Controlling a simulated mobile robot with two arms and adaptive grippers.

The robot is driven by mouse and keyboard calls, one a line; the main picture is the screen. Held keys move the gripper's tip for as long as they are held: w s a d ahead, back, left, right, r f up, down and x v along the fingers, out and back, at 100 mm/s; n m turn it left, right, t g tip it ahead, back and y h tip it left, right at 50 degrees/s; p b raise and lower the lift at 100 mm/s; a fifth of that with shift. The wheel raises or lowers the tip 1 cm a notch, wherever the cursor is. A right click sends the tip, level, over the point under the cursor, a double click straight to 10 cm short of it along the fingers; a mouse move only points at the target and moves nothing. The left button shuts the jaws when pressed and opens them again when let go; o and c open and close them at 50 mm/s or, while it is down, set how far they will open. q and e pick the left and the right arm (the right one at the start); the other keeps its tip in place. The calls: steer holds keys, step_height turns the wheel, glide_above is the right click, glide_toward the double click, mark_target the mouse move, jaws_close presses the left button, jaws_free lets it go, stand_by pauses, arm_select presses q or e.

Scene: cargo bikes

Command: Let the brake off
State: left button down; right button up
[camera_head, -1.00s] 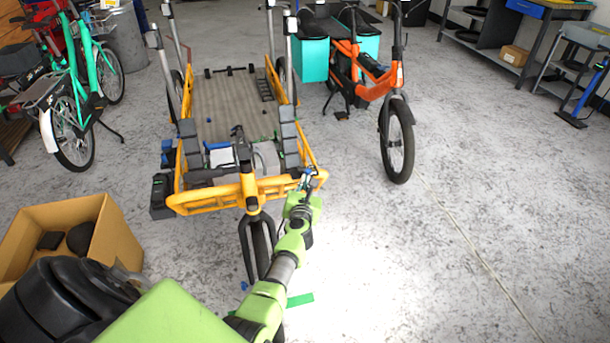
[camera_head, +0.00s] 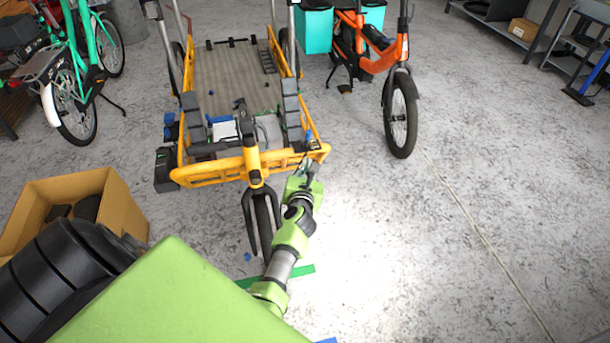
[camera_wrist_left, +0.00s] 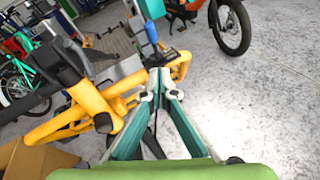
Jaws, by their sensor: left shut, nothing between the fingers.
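The yellow cargo bike (camera_head: 225,172) stands in front of me, its front rail and fork towards me. A small blue handle (camera_head: 309,137) rises at the right end of its front rail; it also shows in the left wrist view (camera_wrist_left: 151,31). I cannot tell for sure that it is the brake lever, or its exact setting. My left gripper (camera_head: 308,164) is just below and in front of that corner. In the left wrist view its fingertips (camera_wrist_left: 160,84) meet, empty, with the blue handle beyond them. My right gripper is not in view.
An open cardboard box (camera_head: 125,210) sits on the floor at the left. A teal bike (camera_head: 87,85) stands behind it. An orange bike (camera_head: 375,62) stands to the right of the cargo bike. The concrete floor (camera_head: 470,240) at the right is clear.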

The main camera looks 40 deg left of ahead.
arm_select(q)
steer(key=v, duration=0.5)
steer(key=shift+s+d+r, duration=0.1)
steer(key=shift+s+d, duration=0.05)
steer(key=shift+s, duration=0.1)
stand_by(0.3)
steer(key=s+d+f+m+g+h+p, duration=0.1)
steer(key=s+d+f+m+h, duration=0.1)
steer(key=s+d+f+m, duration=0.45)
steer(key=s+d+f+m+g+h, duration=0.1)
steer(key=s+d+f+m+h, duration=0.2)
steer(key=f+m, duration=0.75)
steer(key=s+d+f+m+g+h+p, duration=0.15)
steer(key=s+d+f+m, duration=0.25)
steer(key=d+f+m, duration=0.4)
steer(key=s+a+f+m+g, duration=0.1)
steer(key=s+f+m, duration=0.4)
steer(key=s, duration=0.7)
steer(key=s+a+f+m+g+h, duration=0.1)
steer(key=s+f+m+g, duration=0.3)
steer(key=s, duration=0.8)
steer(key=s+a+f+m+g, duration=0.1)
steer(key=s+f+m+g, duration=0.2)
steer(key=s+f+m, duration=0.5)
steer(key=s, duration=0.4)
steer(key=shift+f, duration=0.15)
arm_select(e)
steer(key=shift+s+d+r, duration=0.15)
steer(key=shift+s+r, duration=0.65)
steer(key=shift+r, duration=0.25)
